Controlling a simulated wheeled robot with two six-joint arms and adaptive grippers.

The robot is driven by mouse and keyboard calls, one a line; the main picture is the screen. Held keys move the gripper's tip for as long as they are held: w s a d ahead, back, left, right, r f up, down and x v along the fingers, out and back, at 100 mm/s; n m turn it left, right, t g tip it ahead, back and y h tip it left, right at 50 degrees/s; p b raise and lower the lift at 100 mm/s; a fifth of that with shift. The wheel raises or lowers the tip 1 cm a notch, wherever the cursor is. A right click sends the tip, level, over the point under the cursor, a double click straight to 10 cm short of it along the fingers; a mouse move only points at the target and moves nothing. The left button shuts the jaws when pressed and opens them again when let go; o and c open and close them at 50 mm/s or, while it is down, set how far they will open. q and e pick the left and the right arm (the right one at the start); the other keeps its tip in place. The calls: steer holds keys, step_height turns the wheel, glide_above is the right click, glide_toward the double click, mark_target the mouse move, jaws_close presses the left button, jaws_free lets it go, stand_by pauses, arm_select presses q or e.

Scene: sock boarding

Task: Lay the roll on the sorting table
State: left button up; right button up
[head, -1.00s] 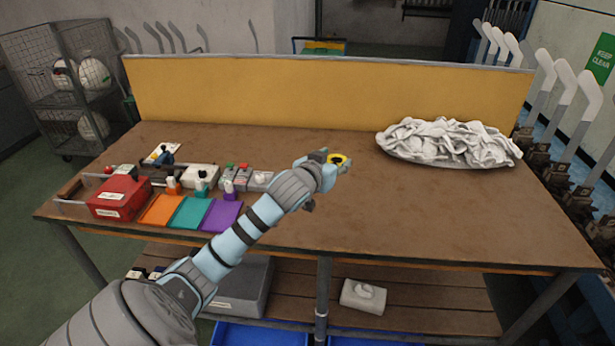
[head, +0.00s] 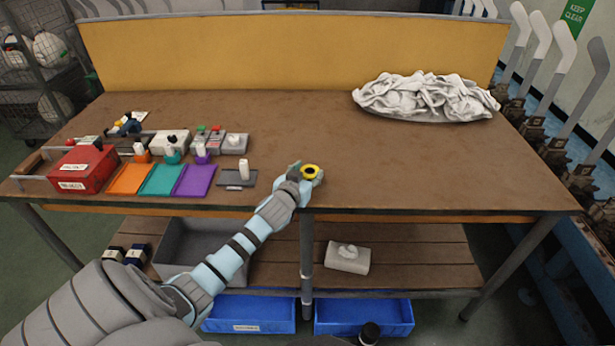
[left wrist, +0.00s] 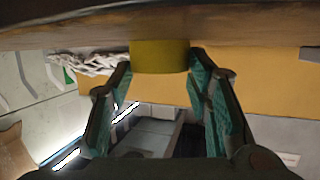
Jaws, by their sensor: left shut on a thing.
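The roll (head: 311,171) is a small yellow ring with a dark centre. It also shows as a yellow band in the left wrist view (left wrist: 160,57). My left gripper (head: 303,172) is shut on it, with a teal-padded finger on each side. The roll is over the front part of the brown sorting table (head: 400,165), right of the coloured mats. I cannot tell whether it touches the table top. My right gripper is not in view.
A white cloth heap (head: 425,97) lies at the back right. The table's middle and right front are clear.

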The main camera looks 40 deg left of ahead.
arm_select(q)
steer(key=o, duration=1.1)
steer(key=shift+f, duration=0.1)
